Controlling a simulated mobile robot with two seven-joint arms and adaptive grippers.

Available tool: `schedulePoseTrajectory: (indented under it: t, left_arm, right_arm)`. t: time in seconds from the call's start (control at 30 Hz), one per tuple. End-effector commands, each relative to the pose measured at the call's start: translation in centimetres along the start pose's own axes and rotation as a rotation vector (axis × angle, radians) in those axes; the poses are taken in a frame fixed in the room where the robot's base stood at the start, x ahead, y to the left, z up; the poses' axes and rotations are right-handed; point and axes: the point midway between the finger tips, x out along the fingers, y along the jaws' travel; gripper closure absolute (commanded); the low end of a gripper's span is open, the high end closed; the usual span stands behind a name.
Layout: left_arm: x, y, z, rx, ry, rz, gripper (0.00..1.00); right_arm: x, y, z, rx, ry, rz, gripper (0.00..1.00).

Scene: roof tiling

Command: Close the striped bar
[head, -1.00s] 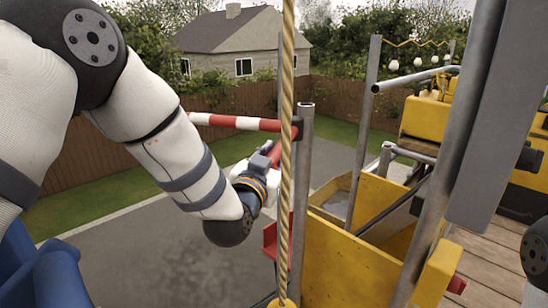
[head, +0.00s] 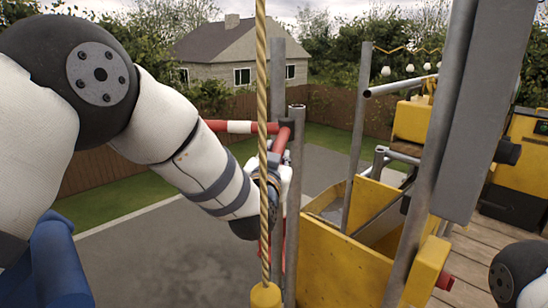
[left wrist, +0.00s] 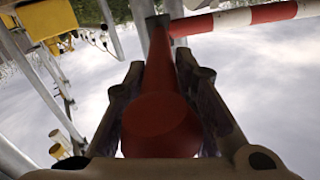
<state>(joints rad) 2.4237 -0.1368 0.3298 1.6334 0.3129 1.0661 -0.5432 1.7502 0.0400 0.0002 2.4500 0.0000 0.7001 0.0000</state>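The striped bar (head: 240,127) is red and white and runs roughly level from behind my left arm to a dark joint at the top of a grey post. A red handle (head: 282,138) slopes down from that joint. In the left wrist view the red handle (left wrist: 160,110) runs between the two dark fingers of my left gripper (left wrist: 160,68), which are closed along its sides. The striped bar (left wrist: 245,17) crosses the top right there. In the head view my left gripper (head: 277,168) is partly hidden by the rope and wrist. My right gripper is out of view.
A rope (head: 262,150) with a yellow end hangs in front of the left gripper. Grey posts (head: 295,200) and a yellow chute (head: 340,260) stand just right of it. A wooden deck (head: 480,260) lies at right. Paving below left is open.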

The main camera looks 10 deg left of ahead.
Motion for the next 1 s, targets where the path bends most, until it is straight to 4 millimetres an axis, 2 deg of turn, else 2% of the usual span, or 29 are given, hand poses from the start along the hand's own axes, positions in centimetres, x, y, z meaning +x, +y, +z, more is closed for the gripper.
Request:
schedulePoseTrajectory:
  t: [0.03, 0.07, 0.4, 0.47, 0.7, 0.8, 1.0]
  left_arm:
    - [0.0, -0.1, -0.1, -0.001, 0.002, -0.003, 0.62]
    - [0.0, -0.1, -0.1, -0.001, 0.003, -0.003, 0.56]
    - [0.0, -0.1, -0.4, 0.000, 0.003, -0.001, 0.55]
    - [0.0, -0.3, -1.2, 0.000, 0.006, -0.002, 0.55]
    - [0.0, -1.5, -7.0, -0.001, 0.008, -0.003, 0.55]
    - [0.0, -1.9, -8.7, -0.001, 0.006, -0.003, 0.55]
    - [0.0, -2.1, -10.0, 0.000, 0.002, -0.002, 0.55]
  right_arm:
    - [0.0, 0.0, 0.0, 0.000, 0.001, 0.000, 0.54]
    - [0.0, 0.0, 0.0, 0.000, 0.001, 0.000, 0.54]
    - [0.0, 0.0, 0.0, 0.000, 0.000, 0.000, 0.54]
    - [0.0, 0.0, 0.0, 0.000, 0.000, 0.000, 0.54]
    - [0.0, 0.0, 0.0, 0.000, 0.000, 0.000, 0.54]
    - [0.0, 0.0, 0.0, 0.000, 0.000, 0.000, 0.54]
    - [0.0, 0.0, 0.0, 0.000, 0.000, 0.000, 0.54]
